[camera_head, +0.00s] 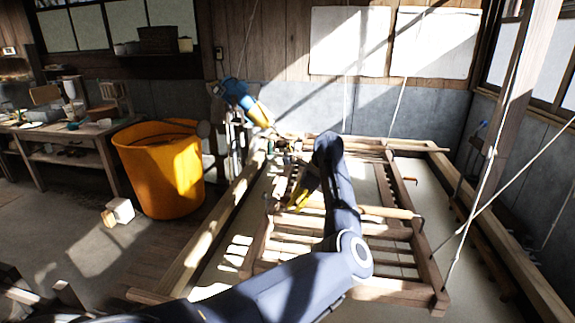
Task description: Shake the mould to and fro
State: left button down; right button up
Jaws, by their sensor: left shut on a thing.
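The mould (427,262) is a slatted brown wooden frame in the middle of the head view, with ropes rising beside it. My left arm comes in from the lower left and reaches across the frame, hiding part of its middle and left side. My left gripper (302,194), with a yellow part showing, is at the left part of the mould and is shut on it. The arm's links and shadow partly hide the exact contact. My right gripper is not in view.
A long pale beam (212,224) runs along the mould's left side. An orange tub (160,172) stands at the left, with a small white block (121,209) by it. A cluttered workbench (88,135) is further left. A post (513,95) and slanting ropes are at the right.

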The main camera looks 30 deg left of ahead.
aim_at(272, 200)
pick_arm(q)
jog(key=s+a, duration=0.1)
jog(key=a, duration=0.1)
jog(key=s+a, duration=0.1)
jog(key=a, duration=0.2)
jog(key=s+a, duration=0.1)
jog(key=a, duration=0.1)
jog(key=shift+a, duration=0.2)
jog(key=shift+d, duration=0.1)
jog(key=w+d, duration=0.1)
jog(key=d, duration=0.1)
jog(key=w+d, duration=0.1)
jog(key=d, duration=0.1)
jog(key=w+d, duration=0.1)
jog(key=d, duration=0.2)
jog(key=shift+d, duration=0.1)
jog(key=s+a, duration=0.1)
jog(key=a, duration=0.1)
jog(key=s+a, duration=0.1)
jog(key=a, duration=0.2)
jog(key=s+a, duration=0.1)
jog(key=a, duration=0.1)
jog(key=shift+s+a, duration=0.1)
jog(key=shift+a, duration=0.15)
jog(key=shift+d, duration=0.1)
